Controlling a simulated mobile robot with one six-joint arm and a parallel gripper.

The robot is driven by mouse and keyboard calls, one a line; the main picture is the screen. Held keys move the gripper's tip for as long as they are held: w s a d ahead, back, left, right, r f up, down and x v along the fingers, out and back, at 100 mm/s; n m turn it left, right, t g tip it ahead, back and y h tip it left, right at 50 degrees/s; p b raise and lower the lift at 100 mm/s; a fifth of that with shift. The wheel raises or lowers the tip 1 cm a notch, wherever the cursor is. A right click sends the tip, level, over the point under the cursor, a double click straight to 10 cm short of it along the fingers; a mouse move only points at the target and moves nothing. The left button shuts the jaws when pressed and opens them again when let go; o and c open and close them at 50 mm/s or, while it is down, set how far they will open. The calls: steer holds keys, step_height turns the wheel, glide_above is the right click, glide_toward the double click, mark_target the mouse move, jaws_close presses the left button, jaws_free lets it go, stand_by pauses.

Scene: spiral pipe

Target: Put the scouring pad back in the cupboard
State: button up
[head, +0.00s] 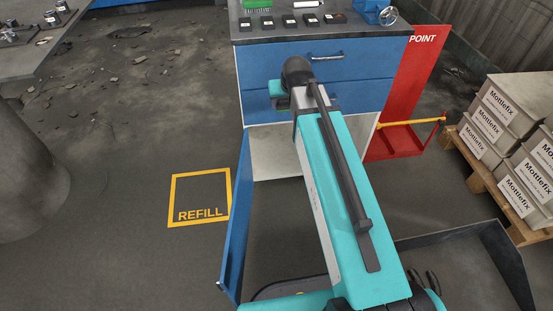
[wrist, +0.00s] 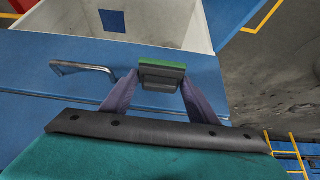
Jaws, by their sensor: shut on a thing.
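My gripper (wrist: 160,80) is shut on the scouring pad (wrist: 162,72), a small block with a green face and a dark grey body, between two purple fingers. In the head view my arm mostly hides the gripper, in front of the blue drawers. The cupboard (head: 283,140) is the open, pale-walled space below the drawers. In the wrist view its pale interior (wrist: 165,22) is at the top, with a blue square (wrist: 112,21) inside. The pad appears outside the opening, in front of a drawer front.
The blue cupboard door (head: 236,225) stands open to the left. A drawer handle (wrist: 85,67) sticks out near the gripper. A red stand (head: 400,135) is right of the bench, with a pallet of boxes (head: 510,150) farther right. Floor around the REFILL square (head: 200,198) is clear.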

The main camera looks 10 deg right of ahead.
steer(key=w+a+f+b, duration=0.1)
steer(key=f+b, duration=0.4)
steer(key=f, duration=1)
steer(key=w+a+f+b, duration=0.1)
steer(key=w+f+b, duration=0.2)
steer(key=f, duration=1.3)
steer(key=w+a+f+b, duration=0.1)
steer(key=w+f+b, duration=0.2)
steer(key=f+b, duration=0.4)
step_height(320, 180, down, 8)
steer(key=shift+a+f, duration=0.15)
steer(key=shift+a, duration=0.15)
steer(key=shift+w, duration=0.15)
steer(key=w+d+b, duration=0.1)
steer(key=w, duration=0.2)
steer(key=w+d+f+b, duration=0.1)
steer(key=w+b, duration=0.1)
steer(key=w, duration=0.2)
steer(key=w+d+b, duration=0.1)
steer(key=w+b, duration=0.1)
steer(key=w, duration=0.2)
steer(key=shift+w+f, duration=0.2)
steer(key=shift+w, duration=0.05)
steer(key=shift+w+d+r+b, duration=0.15)
steer(key=shift+w+b, duration=0.3)
steer(key=shift+w, duration=0.25)
steer(key=shift+w, duration=0.1)
